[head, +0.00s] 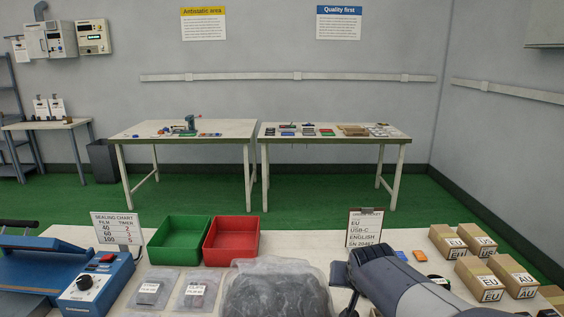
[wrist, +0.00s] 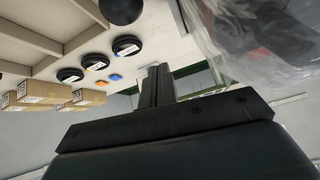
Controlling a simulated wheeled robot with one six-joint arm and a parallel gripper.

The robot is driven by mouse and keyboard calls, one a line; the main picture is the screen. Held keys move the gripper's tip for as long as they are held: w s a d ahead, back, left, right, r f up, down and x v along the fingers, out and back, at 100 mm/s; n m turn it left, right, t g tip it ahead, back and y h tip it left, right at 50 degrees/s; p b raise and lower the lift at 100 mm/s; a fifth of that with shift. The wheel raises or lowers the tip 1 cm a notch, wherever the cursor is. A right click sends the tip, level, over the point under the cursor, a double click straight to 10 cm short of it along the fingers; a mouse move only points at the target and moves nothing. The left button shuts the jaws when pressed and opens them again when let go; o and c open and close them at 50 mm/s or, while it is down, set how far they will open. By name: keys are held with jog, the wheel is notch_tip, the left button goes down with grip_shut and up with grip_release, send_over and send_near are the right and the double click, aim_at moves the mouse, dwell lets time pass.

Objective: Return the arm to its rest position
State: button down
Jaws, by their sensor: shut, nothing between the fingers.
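My arm (head: 395,280) reaches over the near table at the lower right of the head view. The wrist picture looks upside down, with the table top above. The fingers point toward the table near a clear plastic bag (wrist: 235,35) with dark contents; I cannot tell the gap.
The near table holds the bagged dark item (head: 275,290), a green bin (head: 180,240), a red bin (head: 231,240), a blue sealer (head: 95,285), a clipboard (head: 364,228) and several cardboard boxes (head: 490,278). Coiled black cables (wrist: 95,62) lie near my gripper. Two tables stand behind.

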jog(key=shift+w+a+f+g+p, duration=0.1)
jog(key=shift+w+f+g+p, duration=0.5)
jog(key=shift+p, duration=1.2)
jog(key=shift+w+f+g+p, duration=0.1)
jog(key=shift+w+g+p, duration=0.15)
jog(key=shift+g+p, duration=1.1)
jog(key=shift+t+p, duration=0.35)
jog(key=shift+p, duration=0.1)
jog(key=shift+s+f+b, duration=0.1)
jog(key=shift+s+b, duration=0.05)
jog(key=shift+b, duration=0.35)
